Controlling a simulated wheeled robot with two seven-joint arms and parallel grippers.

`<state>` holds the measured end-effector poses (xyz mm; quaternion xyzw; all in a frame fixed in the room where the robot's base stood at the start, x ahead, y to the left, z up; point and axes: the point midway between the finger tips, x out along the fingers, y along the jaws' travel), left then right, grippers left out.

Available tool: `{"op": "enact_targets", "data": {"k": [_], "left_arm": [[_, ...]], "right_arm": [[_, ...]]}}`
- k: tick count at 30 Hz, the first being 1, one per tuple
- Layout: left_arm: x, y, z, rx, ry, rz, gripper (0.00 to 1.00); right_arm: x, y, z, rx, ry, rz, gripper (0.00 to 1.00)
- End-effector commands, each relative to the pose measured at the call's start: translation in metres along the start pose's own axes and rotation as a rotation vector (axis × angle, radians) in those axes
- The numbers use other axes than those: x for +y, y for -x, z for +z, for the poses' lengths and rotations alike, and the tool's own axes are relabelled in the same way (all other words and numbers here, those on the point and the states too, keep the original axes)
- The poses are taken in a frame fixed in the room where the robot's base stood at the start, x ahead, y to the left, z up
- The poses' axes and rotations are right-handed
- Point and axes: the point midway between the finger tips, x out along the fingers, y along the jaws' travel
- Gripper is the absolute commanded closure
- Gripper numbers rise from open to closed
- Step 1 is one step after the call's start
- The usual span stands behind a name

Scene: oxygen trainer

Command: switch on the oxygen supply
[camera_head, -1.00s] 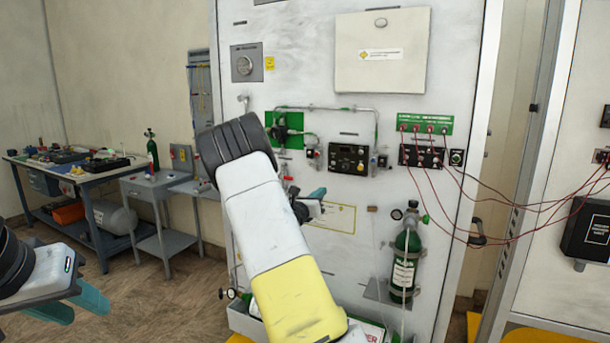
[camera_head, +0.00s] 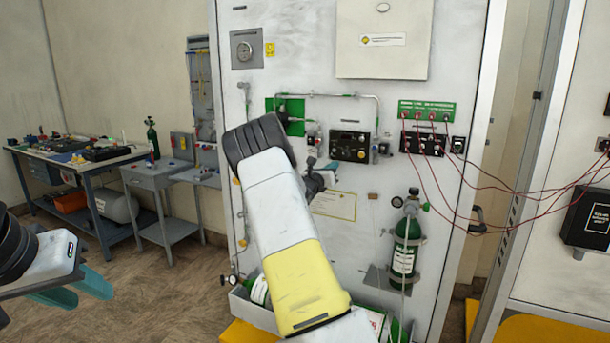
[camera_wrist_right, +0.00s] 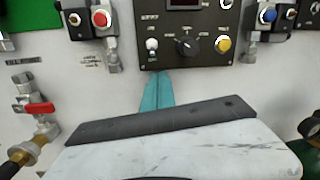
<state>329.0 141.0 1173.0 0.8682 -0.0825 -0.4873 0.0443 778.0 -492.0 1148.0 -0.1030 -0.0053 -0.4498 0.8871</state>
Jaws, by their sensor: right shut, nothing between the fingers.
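A black control panel (camera_head: 350,147) is on the white wall board. In the right wrist view the panel (camera_wrist_right: 215,58) shows a pale toggle or knob (camera_wrist_right: 152,45) at left, a black rotary selector (camera_wrist_right: 187,46) in the middle and a yellow button (camera_wrist_right: 223,45) at right. My right gripper (camera_wrist_right: 157,76) is shut and empty. Its teal fingertips are just below the panel's lower edge, under the pale knob; contact cannot be told. In the head view my right forearm partly hides this gripper (camera_head: 330,167). My left gripper (camera_head: 82,295) is open and empty at lower left.
A red-handled valve (camera_wrist_right: 38,108) and a red button (camera_wrist_right: 100,18) lie left of the panel; a blue button (camera_wrist_right: 268,16) is at right. A green cylinder (camera_head: 405,245) hangs on the board below. Red cables (camera_head: 490,185) hang at right. A workbench (camera_head: 75,160) stands at left.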

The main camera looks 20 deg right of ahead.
Motion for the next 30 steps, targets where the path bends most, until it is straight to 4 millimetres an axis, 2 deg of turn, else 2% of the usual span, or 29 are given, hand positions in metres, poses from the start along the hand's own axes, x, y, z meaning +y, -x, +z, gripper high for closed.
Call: {"op": "enact_targets", "data": {"k": [1,7,30], "left_arm": [[0.0,0.0,0.0,0.001,0.0,0.0,0.64],[0.0,0.0,0.0,0.001,0.0,0.0,0.64],[0.0,0.0,0.0,0.001,0.0,0.0,0.64]], "right_arm": [[0.001,0.004,0.01,-0.004,-0.005,0.002,1.0],[0.0,0.009,0.024,-0.003,-0.003,0.0,1.0],[0.0,0.012,0.029,-0.002,-0.001,0.0,1.0]]}}
